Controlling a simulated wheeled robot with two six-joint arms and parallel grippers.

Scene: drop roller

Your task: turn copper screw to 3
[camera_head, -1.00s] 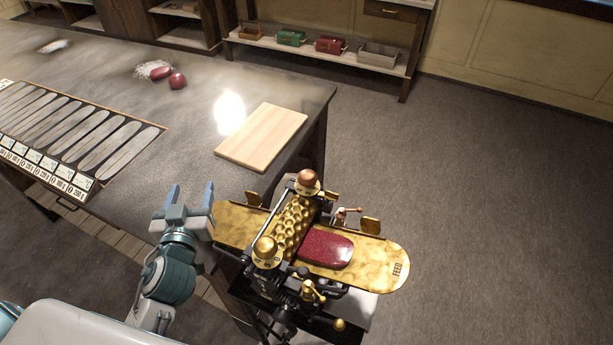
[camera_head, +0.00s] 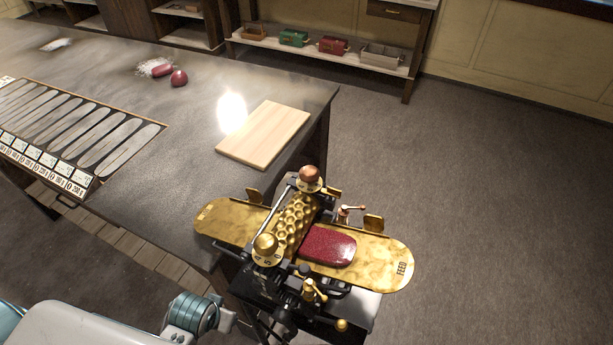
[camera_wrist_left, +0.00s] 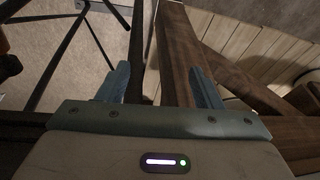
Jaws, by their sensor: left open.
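The brass roller machine stands at the table's near right corner in the head view. Its copper screw (camera_head: 309,175) is the copper-coloured knob on the far end of the rollers, above a small dial that is too small to read. A brass screw (camera_head: 265,243) with a numbered dial sits on the near end. A dark red slab (camera_head: 328,248) lies on the feed plate (camera_head: 385,262), beside the rollers (camera_head: 294,225). My left gripper (camera_wrist_left: 160,85) is open and empty in the left wrist view, low near wooden table legs. Its fingers are hidden in the head view. My right gripper is out of view.
A wooden board (camera_head: 263,134) lies on the dark table (camera_head: 190,140) near its right edge. Two red pieces (camera_head: 179,78) lie farther back. A small copper crank (camera_head: 347,211) and brass handles (camera_head: 312,291) stick out of the machine. Open floor lies to the right.

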